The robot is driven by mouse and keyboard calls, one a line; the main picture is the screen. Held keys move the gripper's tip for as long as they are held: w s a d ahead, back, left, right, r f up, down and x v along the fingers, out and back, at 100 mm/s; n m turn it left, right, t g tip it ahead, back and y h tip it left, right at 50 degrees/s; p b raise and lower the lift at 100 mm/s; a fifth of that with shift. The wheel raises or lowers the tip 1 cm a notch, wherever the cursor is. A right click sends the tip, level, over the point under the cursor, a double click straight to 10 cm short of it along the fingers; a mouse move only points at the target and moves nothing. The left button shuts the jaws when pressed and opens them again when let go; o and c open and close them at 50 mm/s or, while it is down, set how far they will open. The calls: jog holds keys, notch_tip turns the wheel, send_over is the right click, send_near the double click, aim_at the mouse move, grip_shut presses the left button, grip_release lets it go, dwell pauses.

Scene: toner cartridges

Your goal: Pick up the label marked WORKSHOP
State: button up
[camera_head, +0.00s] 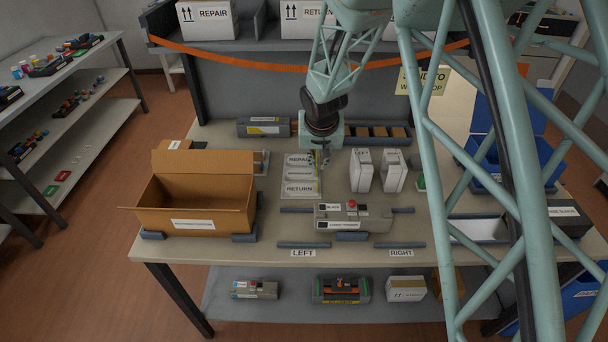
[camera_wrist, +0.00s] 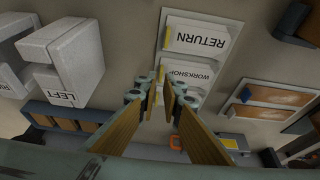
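The WORKSHOP label (camera_head: 300,173) is a pale plate lying on a holder on the table, between the REPAIR label (camera_head: 298,159) and the RETURN label (camera_head: 299,189). In the wrist view the WORKSHOP label (camera_wrist: 185,77) has a yellow tab at its left end, and the RETURN label (camera_wrist: 198,38) lies above it. The fingers hide part of the label below it. My gripper (camera_head: 319,163) points down over the right end of the labels. In the wrist view my gripper (camera_wrist: 161,82) shows a narrow gap between its fingertips, with nothing held.
White blocks marked LEFT (camera_head: 361,171) and RIGHT (camera_head: 393,172) stand close to the right of the labels. An open cardboard box (camera_head: 195,209) stands left. A grey cartridge (camera_head: 353,217) with a red knob lies in front. A dark bin rack (camera_head: 375,135) is behind.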

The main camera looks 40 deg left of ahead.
dwell(0.3)
jog(key=shift+b+x, duration=0.45)
jog(key=shift+x, duration=2.15)
jog(key=shift+s+a, duration=0.1)
grip_shut()
jog(key=shift+r, duration=0.1)
notch_tip(320, 180, up, 10)
jog(key=p, duration=0.1)
jog(key=shift+p, duration=0.4)
